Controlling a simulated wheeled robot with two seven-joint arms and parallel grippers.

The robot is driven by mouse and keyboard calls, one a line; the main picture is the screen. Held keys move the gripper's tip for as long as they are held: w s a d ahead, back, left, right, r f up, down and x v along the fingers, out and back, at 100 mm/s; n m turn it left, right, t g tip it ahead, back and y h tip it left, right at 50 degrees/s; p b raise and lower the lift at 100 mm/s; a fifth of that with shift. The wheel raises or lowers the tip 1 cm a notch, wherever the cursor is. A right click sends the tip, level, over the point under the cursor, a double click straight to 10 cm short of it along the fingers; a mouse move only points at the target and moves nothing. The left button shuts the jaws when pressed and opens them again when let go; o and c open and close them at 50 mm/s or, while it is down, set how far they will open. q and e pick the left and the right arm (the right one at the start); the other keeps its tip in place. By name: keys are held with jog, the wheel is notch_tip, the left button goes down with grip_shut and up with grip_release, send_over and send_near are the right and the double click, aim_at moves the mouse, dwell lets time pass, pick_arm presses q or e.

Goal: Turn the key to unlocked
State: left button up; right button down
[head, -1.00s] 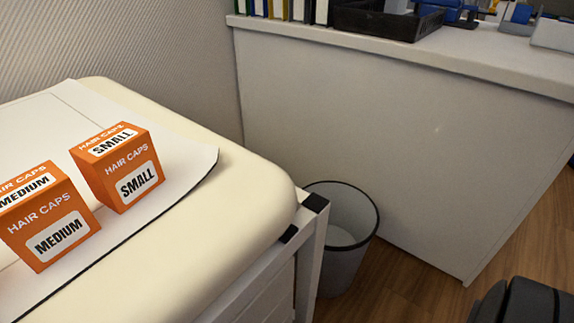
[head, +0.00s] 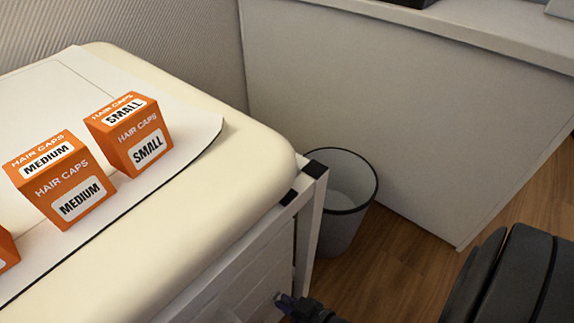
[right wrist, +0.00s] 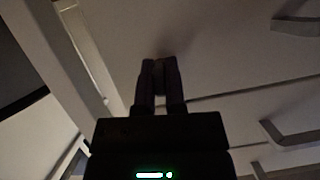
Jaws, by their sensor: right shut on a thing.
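My right gripper (head: 284,301) shows at the bottom of the head view, at the front of the white drawer unit (head: 245,272) under the padded couch. In the right wrist view its two fingers (right wrist: 161,68) point at the pale drawer front (right wrist: 225,60) and are nearly together. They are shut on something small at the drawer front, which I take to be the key. The key is hidden between the fingers, so its angle and any lock markings cannot be made out. My left gripper is not in view.
Orange hair-cap boxes, medium (head: 66,185) and small (head: 133,138), stand on the couch (head: 225,165). A waste bin (head: 345,200) stands beside the couch's frame, before a white counter (head: 390,110). Drawer handles (right wrist: 288,136) show in the dim right wrist view.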

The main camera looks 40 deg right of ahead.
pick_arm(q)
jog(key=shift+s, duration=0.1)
pick_arm(e)
jog(key=shift+n+h, duration=0.3)
jog(key=shift+n, duration=0.1)
dwell(0.3)
jog(key=c, duration=0.7)
grip_release()
jog(key=shift+s, duration=0.1)
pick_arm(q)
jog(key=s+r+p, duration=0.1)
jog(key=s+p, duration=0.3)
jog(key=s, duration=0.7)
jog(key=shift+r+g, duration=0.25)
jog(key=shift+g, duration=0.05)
pick_arm(e)
jog(key=v, duration=0.9)
jog(key=shift+s+r, duration=0.15)
jog(key=shift+s, duration=0.2)
